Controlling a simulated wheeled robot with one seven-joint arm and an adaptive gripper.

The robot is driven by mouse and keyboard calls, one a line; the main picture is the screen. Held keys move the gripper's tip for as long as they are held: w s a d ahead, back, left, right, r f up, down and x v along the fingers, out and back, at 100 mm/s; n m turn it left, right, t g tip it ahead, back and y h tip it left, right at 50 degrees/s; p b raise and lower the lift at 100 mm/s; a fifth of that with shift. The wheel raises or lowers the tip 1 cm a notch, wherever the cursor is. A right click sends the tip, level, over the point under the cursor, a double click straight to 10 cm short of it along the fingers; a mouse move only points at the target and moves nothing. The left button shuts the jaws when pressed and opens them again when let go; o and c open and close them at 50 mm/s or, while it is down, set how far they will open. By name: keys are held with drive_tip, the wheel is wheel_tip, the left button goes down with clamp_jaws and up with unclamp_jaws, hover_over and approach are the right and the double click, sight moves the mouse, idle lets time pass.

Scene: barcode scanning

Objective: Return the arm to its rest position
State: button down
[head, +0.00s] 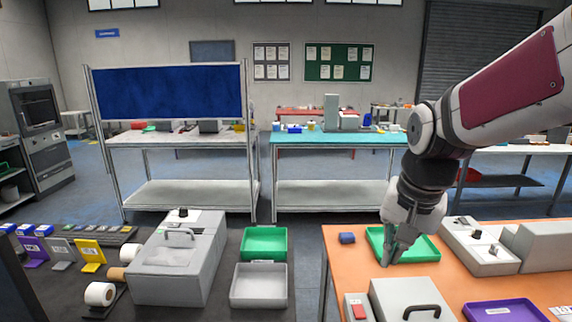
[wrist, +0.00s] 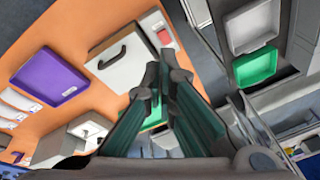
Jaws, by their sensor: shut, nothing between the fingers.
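My arm reaches in from the right in the head view, bent downward at the wrist. My gripper (head: 387,260) points down over the orange table (head: 343,262), in front of part of a green tray (head: 424,251). Its fingers are together and hold nothing. In the wrist view the gripper (wrist: 165,68) reaches up from the bottom edge, with its dark fingers close together at the tips. I cannot tell the exact height of the fingertips above the tray.
A grey box with a black handle (head: 408,296), a purple tray (head: 503,311), a blue item (head: 347,238) and a grey machine (head: 478,246) are near the gripper. Left, a dark table holds a grey machine (head: 178,262), green bin (head: 264,243) and grey bin (head: 258,287).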

drive_tip(key=s+r+n+t, duration=0.1)
drive_tip(key=s+r+n, duration=0.1)
drive_tip(key=s, duration=0.6)
drive_tip(key=s+r+n+t, duration=0.1)
drive_tip(key=s+r+n, duration=0.2)
drive_tip(key=s, duration=0.5)
drive_tip(key=shift+s+n+t, duration=0.25)
drive_tip(key=shift+n+t, duration=0.15)
drive_tip(key=shift+n, duration=0.1)
drive_tip(key=shift+d, duration=0.1)
